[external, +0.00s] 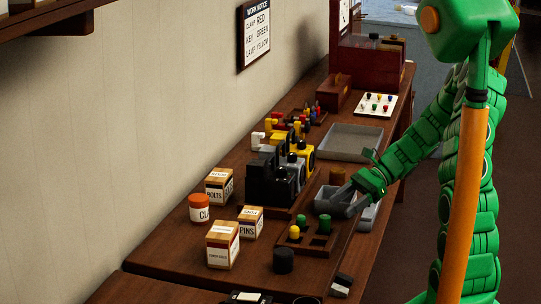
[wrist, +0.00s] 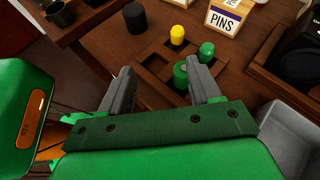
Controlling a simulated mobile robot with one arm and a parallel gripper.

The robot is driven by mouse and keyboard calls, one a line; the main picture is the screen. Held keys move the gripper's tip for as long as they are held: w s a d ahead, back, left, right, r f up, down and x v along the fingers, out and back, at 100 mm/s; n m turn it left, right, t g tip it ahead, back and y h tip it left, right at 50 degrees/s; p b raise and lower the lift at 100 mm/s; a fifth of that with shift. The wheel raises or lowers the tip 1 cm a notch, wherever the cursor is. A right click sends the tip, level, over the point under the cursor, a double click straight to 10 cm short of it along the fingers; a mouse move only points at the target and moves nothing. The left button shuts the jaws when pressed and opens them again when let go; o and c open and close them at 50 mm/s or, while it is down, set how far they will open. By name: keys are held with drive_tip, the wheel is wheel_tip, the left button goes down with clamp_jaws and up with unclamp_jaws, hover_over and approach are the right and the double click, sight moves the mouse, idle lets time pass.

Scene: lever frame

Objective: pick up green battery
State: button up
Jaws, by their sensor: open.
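Two green cylinders, likely the batteries, stand in a brown wooden compartment tray (external: 304,245). One green cylinder (external: 325,223) is nearer my gripper, and the other (external: 302,221) stands further left beside a yellow cylinder (external: 294,232). In the wrist view the nearer green cylinder (wrist: 181,76) shows just beside the inner side of the right finger, and the other (wrist: 206,50) lies beyond that finger. Whether the finger touches the near one I cannot tell. My gripper (external: 334,203) is open and empty, above the tray's right end; it also shows in the wrist view (wrist: 160,72).
A black cylinder (external: 283,260) stands in front of the tray. A PINS box (external: 250,221) and other labelled boxes stand to the left. Dark and yellow devices (external: 284,183) sit behind the tray. A grey bin (wrist: 292,130) is close to my gripper's right.

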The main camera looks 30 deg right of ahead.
sight(324, 220)
drive_tip(key=w+d+f+m, duration=0.1)
drive_tip(key=w+d+f+m+t, duration=0.1)
drive_tip(key=f, duration=0.1)
drive_tip(key=shift+w+d+y, duration=0.25)
drive_tip(key=shift+w+y, duration=0.05)
drive_tip(key=shift+x, duration=3.85)
drive_tip(key=shift+w+r, duration=0.15)
drive_tip(key=shift+r, duration=0.05)
drive_tip(key=c, duration=1.1)
drive_tip(key=shift+o, duration=0.2)
